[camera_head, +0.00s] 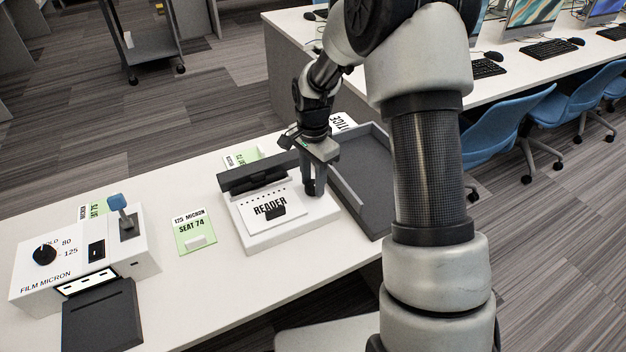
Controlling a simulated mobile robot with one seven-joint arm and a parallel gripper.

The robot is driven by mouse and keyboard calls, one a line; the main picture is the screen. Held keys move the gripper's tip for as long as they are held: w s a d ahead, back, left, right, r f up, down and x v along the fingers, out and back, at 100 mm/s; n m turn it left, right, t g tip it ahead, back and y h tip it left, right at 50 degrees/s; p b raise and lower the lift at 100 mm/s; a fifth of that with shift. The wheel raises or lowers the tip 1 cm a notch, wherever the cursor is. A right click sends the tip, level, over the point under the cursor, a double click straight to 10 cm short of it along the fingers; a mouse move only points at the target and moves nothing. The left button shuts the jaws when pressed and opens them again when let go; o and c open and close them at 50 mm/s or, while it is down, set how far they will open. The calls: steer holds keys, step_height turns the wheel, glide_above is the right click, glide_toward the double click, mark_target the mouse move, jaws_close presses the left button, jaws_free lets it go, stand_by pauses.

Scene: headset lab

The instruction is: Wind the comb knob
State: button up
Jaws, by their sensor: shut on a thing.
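The white unit with a READER sheet (268,212) stands on the table, with a dark bar (258,174) along its back. My gripper (314,188) points down at the right end of this unit. Its fingers are shut on a small dark part there, which looks like the comb knob. The fingers hide most of that part, so its shape and turn angle cannot be told. Another black knob (44,255), beside the marks 80 and 125, is on the white film micron box (140,262) at the left, far from my gripper.
A grey tray (372,202) lies close to the right of my gripper. A blue-topped lever (117,203) stands on the film micron box. A green SEAT 74 card (192,232) lies between the box and the reader unit.

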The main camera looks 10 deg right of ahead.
steer(key=shift+n, duration=0.3)
steer(key=n+p, duration=0.1)
steer(key=n, duration=0.1)
steer(key=shift+r+n, duration=0.1)
steer(key=shift+n, duration=0.2)
steer(key=n, duration=0.3)
steer(key=shift+n+p, duration=0.3)
steer(key=shift+p, duration=0.1)
steer(key=n+p, duration=0.1)
steer(key=n, duration=0.5)
steer(key=n+p, duration=0.1)
steer(key=n, duration=0.3)
steer(key=shift+n+p, duration=0.3)
steer(key=shift+n, duration=0.1)
steer(key=shift+n+p, duration=0.55)
steer(key=shift+n, duration=1.45)
steer(key=o, duration=1.1)
steer(key=shift+c, duration=0.2)
